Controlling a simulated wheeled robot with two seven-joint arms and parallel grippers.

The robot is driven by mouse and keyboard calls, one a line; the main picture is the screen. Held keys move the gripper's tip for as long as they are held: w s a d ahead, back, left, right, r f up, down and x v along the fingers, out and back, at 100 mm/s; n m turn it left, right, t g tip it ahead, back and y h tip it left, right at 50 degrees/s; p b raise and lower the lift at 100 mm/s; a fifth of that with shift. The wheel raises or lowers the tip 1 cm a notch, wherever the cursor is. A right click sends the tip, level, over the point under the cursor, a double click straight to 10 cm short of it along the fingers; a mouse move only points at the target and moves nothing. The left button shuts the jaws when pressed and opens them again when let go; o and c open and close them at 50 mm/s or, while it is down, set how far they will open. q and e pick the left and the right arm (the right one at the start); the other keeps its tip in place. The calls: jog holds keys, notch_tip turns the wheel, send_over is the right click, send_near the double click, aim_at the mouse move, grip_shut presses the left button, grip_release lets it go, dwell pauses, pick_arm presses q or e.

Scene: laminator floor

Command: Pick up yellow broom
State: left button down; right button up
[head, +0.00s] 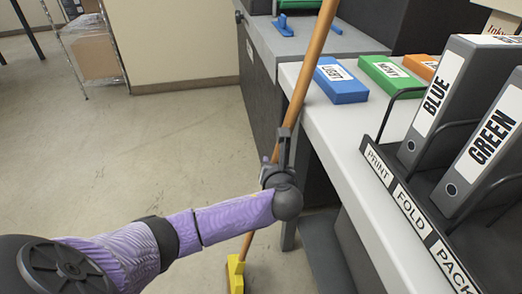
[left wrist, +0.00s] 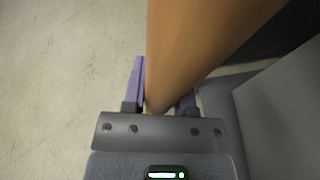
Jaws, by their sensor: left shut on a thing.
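The yellow broom has a long wooden handle (head: 310,65) and a yellow head (head: 236,274) low by the floor in the head view. The handle leans, its top to the right, in front of the table edge. My left gripper (head: 279,165) is shut on the handle about midway along the visible length. In the left wrist view, the handle (left wrist: 195,45) runs between the two purple fingers of the left gripper (left wrist: 160,100). Whether the broom head touches the floor cannot be told. My right gripper is not in view.
A white table (head: 345,125) on the right bears a blue box (head: 340,88), a green box (head: 392,76) and a black rack (head: 405,200) with grey binders. A grey counter (head: 265,45) stands behind. A wire shelf (head: 88,45) is far left. Open floor (head: 150,140) lies left.

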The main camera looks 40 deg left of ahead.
pick_arm(q)
notch_tip(320, 180, up, 17)
jog(key=p, duration=0.9)
jog(key=shift+p, duration=0.3)
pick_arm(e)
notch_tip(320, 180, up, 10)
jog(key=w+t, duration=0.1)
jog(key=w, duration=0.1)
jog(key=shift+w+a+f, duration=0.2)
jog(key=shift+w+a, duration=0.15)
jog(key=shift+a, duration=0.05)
pick_arm(q)
jog(key=shift+r, duration=0.1)
